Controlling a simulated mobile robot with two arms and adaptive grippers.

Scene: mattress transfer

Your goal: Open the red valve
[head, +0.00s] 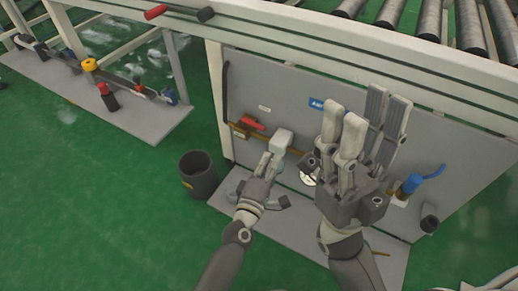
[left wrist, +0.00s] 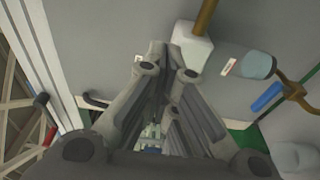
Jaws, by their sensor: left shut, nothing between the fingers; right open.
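The red valve handle (head: 252,124) sits at the left of the grey panel, on a brass pipe, above a small yellow-brown part. A pale block (head: 282,138) is on the pipe to its right and shows in the left wrist view (left wrist: 192,48). My left gripper (head: 268,158) is shut and empty, in front of the panel, below and right of the red handle and close to the pale block. In the left wrist view its fingers (left wrist: 168,62) point towards the block. My right gripper (head: 360,108) is open and empty, raised further right. It hides part of the panel.
The grey panel (head: 285,80) hangs under a conveyor frame with rollers (head: 425,18). A blue-handled part (head: 411,184) is at the panel's right. A black bin (head: 198,176) stands on the green floor left of the grey base plate (head: 236,184).

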